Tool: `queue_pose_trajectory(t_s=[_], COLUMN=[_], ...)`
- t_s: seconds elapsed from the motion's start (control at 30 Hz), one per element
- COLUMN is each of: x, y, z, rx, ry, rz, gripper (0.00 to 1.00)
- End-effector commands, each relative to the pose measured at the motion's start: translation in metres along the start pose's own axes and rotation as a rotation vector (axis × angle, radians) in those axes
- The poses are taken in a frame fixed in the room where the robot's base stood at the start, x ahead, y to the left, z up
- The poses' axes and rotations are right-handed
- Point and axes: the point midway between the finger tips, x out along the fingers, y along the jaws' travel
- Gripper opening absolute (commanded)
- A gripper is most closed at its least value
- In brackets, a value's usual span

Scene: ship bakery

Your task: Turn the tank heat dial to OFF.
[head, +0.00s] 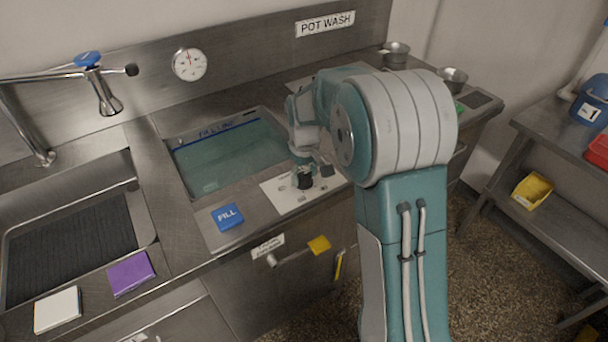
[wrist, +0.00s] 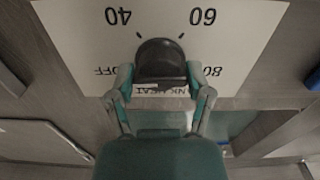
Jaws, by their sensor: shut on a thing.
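The tank heat dial is a black knob (wrist: 160,58) on a white plate (wrist: 75,30) in the wrist view. The plate reads OFF, 40, 60 and 80 upside down, with OFF left of the knob and 80 right of it. A label partly reading "NK HEAT" shows below the knob. My gripper (wrist: 160,82) has one finger on each side of the knob and is shut on it. In the head view the dark knob (head: 305,183) is under my gripper (head: 303,172), on the plate (head: 283,202) at the counter's front. I cannot tell where the knob points.
A water-filled tank (head: 225,160) lies behind and left of the dial. A blue FILL tile (head: 227,217) is to its left. A yellow-tagged lever (head: 319,245) sticks out from the front panel below. A round gauge (head: 189,65) is on the backsplash.

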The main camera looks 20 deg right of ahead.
Motion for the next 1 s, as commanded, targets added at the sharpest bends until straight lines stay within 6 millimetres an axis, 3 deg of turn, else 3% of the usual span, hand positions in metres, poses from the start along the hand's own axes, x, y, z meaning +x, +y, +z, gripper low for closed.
queue_pose_trajectory(t_s=[0.4, 0.97, 1.0], x=[-0.0011, -0.0016, -0.0016], y=[0.0006, 0.0006, 0.0006], z=[-0.0031, -0.0034, -0.0032], rx=[-0.191, -0.219, -0.219], ry=[0.010, 0.011, 0.011], rz=[0.004, 0.005, 0.004], gripper=[0.18, 0.18, 0.84])
